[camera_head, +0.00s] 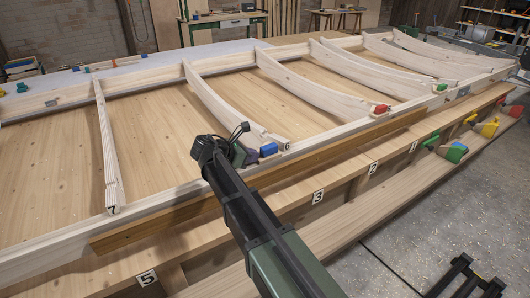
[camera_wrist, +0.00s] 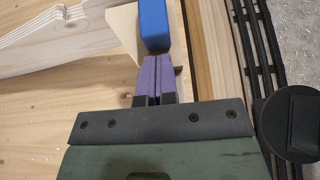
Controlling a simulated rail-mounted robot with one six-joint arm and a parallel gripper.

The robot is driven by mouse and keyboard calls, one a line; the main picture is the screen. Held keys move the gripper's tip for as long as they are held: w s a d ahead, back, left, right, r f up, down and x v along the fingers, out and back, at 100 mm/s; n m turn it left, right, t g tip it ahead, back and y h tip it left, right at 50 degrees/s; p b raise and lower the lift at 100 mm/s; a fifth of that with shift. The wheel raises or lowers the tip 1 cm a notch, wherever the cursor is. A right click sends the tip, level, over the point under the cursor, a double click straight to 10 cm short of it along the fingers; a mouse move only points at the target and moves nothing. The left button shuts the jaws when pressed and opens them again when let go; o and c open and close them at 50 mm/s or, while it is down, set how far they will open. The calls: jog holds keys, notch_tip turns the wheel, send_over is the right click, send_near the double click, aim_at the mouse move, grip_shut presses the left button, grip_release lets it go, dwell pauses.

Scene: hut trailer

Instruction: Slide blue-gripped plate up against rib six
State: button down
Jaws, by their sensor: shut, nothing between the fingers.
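I cannot tell whether the plate touches rib six. My gripper (camera_head: 253,157) is low beside the frame's near rail. In the wrist view its purple fingers (camera_wrist: 153,78) are shut and empty. Their tips are at or very close to the grip's near end; contact is unclear.
The near rail (camera_head: 165,203) runs alongside my gripper, with a brown strip (camera_head: 170,217) outside it. Rib seven (camera_head: 105,150) is to the left, with bare boards between. Red (camera_head: 380,109) and green (camera_head: 441,87) grips sit by ribs further right. Coloured clamps line the bench edge.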

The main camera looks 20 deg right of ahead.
jog(key=shift+d, duration=0.15)
jog(key=shift+w+d, duration=0.2)
jog(key=shift+d, duration=0.45)
jog(key=shift+s+a, duration=0.25)
jog(key=shift+a, duration=0.75)
jog(key=a+r+p, duration=0.2)
jog(key=r+p, duration=0.3)
jog(key=shift+s+a+r, duration=0.1)
jog(key=shift+s+a, duration=0.2)
jog(key=shift+a, duration=0.1)
